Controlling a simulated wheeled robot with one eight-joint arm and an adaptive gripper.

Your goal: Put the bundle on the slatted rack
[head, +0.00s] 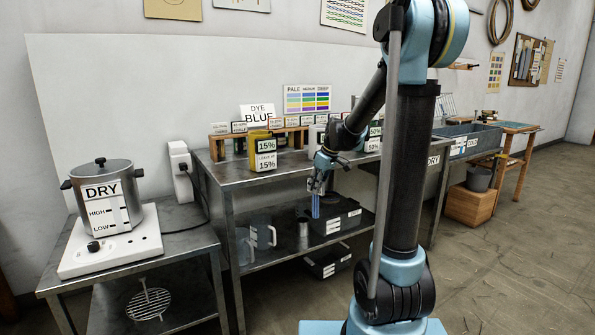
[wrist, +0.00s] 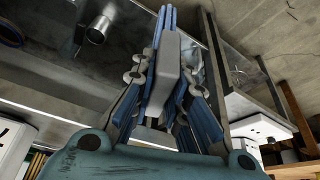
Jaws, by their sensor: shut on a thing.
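My gripper (head: 319,183) hangs in front of the steel workbench, below its top and above its lower shelf. A round wire grille (head: 149,303) lies on the low shelf at the left.
A pot marked DRY (head: 103,195) stands on a hot plate on the left table. The workbench (head: 225,172) bears a yellow tin (head: 259,146) and labelled pots.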

